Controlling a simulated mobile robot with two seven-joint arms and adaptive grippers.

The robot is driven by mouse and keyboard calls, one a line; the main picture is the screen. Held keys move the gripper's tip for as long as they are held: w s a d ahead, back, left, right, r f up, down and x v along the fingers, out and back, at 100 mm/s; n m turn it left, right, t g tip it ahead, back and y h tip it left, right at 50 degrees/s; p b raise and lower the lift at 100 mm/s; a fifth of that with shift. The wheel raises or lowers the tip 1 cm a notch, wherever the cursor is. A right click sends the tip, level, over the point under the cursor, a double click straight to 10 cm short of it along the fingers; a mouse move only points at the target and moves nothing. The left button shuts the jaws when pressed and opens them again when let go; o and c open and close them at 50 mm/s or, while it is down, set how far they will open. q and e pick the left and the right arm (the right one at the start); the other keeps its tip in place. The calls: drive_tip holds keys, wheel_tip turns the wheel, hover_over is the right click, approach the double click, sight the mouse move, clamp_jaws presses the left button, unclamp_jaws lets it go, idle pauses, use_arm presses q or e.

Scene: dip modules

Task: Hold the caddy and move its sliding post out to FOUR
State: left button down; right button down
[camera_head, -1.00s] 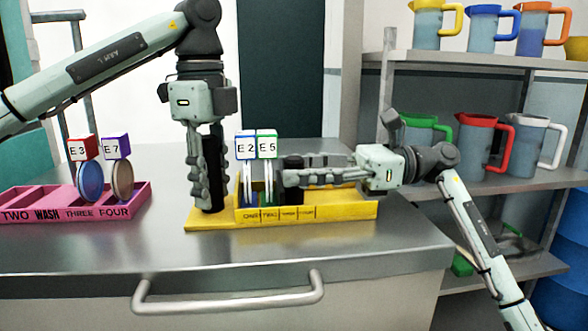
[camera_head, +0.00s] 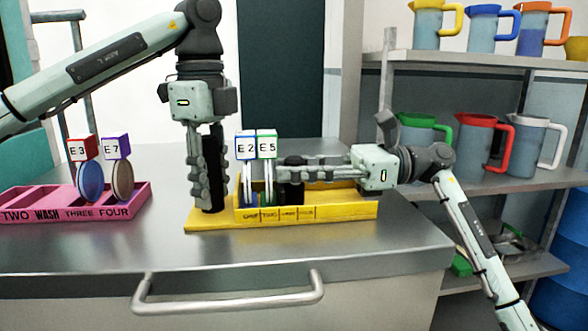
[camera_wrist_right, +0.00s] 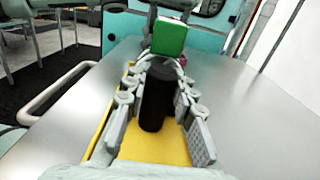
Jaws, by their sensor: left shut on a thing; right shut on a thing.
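The yellow caddy (camera_head: 350,211) lies on the steel counter, with labels along its front. My left gripper (camera_head: 208,195) points down, shut on a dark upright grip at the caddy's left end. My right gripper (camera_head: 288,175) reaches in from the right and is shut on the black sliding post (camera_head: 292,194). The post stands behind about the third label, right of two upright modules, E2 (camera_head: 246,148) and E5 (camera_head: 267,147). In the right wrist view, the black post (camera_wrist_right: 156,100) is upright between the fingers, with a green block (camera_wrist_right: 169,37) beyond it.
A pink caddy (camera_head: 125,206) with modules E3 (camera_head: 82,149) and E7 (camera_head: 116,148) stands at the left. The counter (camera_head: 170,250) is bare in front. Shelves with several jugs (camera_head: 478,140) stand at the right.

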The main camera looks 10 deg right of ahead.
drive_tip(key=shift+d, duration=0.1)
drive_tip(key=d, duration=0.5)
drive_tip(key=c, duration=1.2)
unclamp_jaws()
drive_tip(key=shift+a, duration=0.1)
drive_tip(key=d, duration=1.2)
use_arm(q)
drive_tip(key=c, duration=1.1)
unclamp_jaws()
